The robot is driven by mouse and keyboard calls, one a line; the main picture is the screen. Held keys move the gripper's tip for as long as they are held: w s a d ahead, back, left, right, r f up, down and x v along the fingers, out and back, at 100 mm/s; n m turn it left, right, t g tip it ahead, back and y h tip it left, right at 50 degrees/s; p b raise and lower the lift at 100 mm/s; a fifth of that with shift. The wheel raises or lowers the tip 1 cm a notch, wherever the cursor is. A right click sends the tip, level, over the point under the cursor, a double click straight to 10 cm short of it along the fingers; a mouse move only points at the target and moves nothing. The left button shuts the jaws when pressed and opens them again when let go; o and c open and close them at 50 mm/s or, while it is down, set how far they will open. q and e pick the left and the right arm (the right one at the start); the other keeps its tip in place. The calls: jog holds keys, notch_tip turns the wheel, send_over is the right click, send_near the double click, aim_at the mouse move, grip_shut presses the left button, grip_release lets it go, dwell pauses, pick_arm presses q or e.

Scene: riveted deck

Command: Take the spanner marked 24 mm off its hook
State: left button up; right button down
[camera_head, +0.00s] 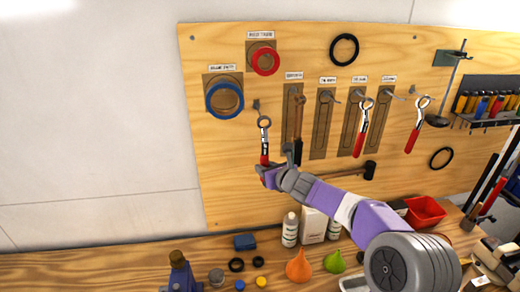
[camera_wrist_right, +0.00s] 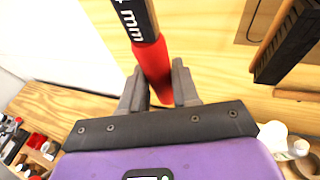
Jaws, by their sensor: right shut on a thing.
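My right gripper (camera_head: 268,166) is shut on the red handle of a spanner (camera_head: 264,144). The spanner stands upright, ring end up, in front of the left part of the pegboard. Its ring shows just below and right of a hook (camera_head: 256,104); I cannot tell whether they touch. In the right wrist view the red handle (camera_wrist_right: 151,62) runs between the fingers (camera_wrist_right: 155,92), and its dark shank is marked "4 mm" with the start cut off. Two similar red-handled spanners (camera_head: 363,124) (camera_head: 416,122) hang further right.
The wooden pegboard (camera_head: 230,165) also holds tape rolls (camera_head: 225,98), a hammer (camera_head: 355,171) and a screwdriver rack (camera_head: 485,118). Bottles (camera_head: 290,230) and an orange funnel (camera_head: 299,267) stand on the bench below.

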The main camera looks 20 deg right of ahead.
jog(key=s+a+b, duration=0.2)
jog(key=s+b, duration=0.1)
jog(key=s, duration=0.5)
jog(key=shift+s, duration=0.2)
dwell(0.3)
jog(key=shift+a, duration=0.1)
